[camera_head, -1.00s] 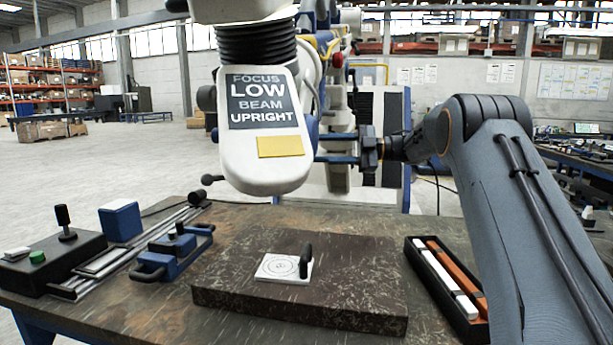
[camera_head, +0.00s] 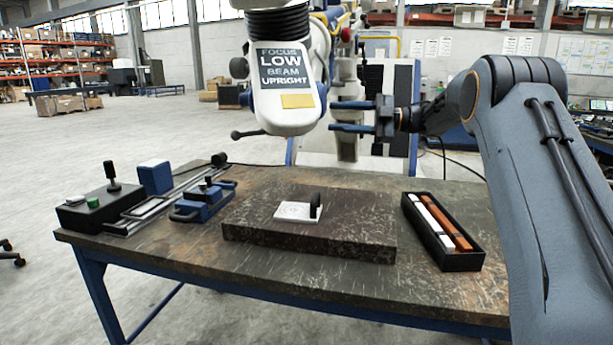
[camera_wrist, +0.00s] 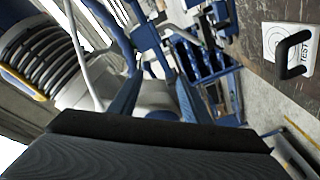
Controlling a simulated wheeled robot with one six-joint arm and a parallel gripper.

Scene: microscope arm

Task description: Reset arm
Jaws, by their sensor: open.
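The white microscope head (camera_head: 285,80) hangs over the back of the table. Its label reads "FOCUS LOW BEAM UPRIGHT" and a yellow patch sits below the text. A black bellows (camera_head: 279,20) is above it. My gripper (camera_head: 333,115) is open and empty, its two blue fingers pointing left, close to the right side of the head; I cannot tell if they touch it. In the wrist view the gripper's fingers (camera_wrist: 155,95) are spread, with the pale head and ribbed bellows (camera_wrist: 45,55) beyond and to the left.
A dark stone slab (camera_head: 320,232) bears a white target plate (camera_head: 294,212) with a black handle. A black tray (camera_head: 460,262) with white and orange bars lies right. A control box (camera_head: 92,212), blue block (camera_head: 155,178) and blue clamp device (camera_head: 203,202) stand left. The table's front edge is clear.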

